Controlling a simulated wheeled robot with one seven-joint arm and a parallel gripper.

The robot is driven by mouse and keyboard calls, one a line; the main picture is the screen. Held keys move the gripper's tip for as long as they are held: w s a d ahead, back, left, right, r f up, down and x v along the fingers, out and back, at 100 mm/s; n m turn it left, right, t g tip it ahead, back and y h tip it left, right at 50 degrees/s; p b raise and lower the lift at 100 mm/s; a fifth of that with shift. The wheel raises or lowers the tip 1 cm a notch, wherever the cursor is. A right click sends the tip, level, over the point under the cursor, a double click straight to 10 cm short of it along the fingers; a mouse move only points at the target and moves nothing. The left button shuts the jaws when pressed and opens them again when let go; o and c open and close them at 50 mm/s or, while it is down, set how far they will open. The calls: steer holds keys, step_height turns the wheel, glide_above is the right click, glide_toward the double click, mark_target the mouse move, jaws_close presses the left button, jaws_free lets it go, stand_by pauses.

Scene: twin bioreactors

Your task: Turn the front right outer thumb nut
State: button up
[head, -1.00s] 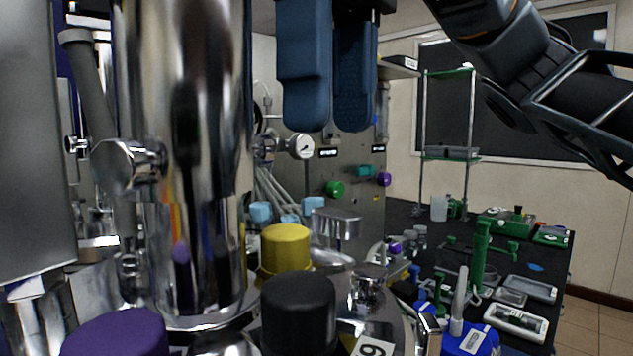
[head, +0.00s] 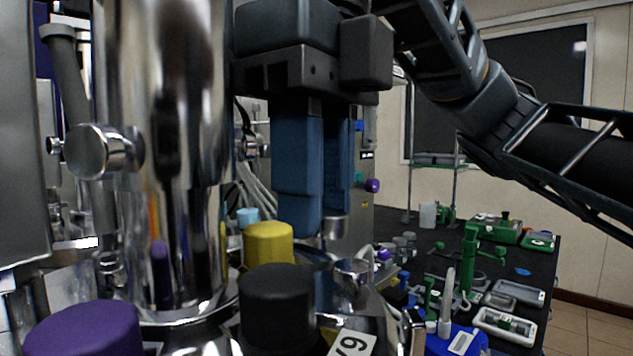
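My gripper (head: 322,222) points down with two blue fingers, seen at an angle. The fingers are apart and I see nothing held between them. A metal fitting (head: 335,229) on the lid shows partly behind and below the fingertips; the near finger hides its left part, and I cannot tell whether they touch. A round metal thumb nut (head: 353,274) stands on the lid at the front right, lower and nearer than the fingertips. I cannot tell which of the two is the outer one.
A yellow cap (head: 268,244), a black cap (head: 277,307) and a purple cap (head: 84,331) stand up from the lid. A tall shiny cylinder (head: 163,150) rises left of my gripper. The dark bench (head: 400,225) at right holds green tools and trays.

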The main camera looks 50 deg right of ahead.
jaws_close()
steer(key=shift+r+p, duration=0.1)
steer(key=shift+p, duration=0.2)
steer(key=m+p, duration=0.2)
steer(key=p, duration=0.1)
steer(key=shift+r+m, duration=0.15)
steer(key=shift+m, duration=0.25)
steer(key=m+p, duration=0.4)
steer(key=shift+d, duration=0.1)
steer(key=m+p, duration=0.3)
steer(key=m, duration=0.2)
steer(key=shift+d+m, duration=0.1)
steer(key=shift+m, duration=0.3)
steer(key=m+p, duration=0.1)
steer(key=m, duration=0.1)
steer(key=m+p, duration=0.1)
steer(key=m, duration=0.2)
steer(key=shift+s+f, duration=0.15)
steer(key=shift+f, duration=0.05)
steer(key=shift+m, duration=0.3)
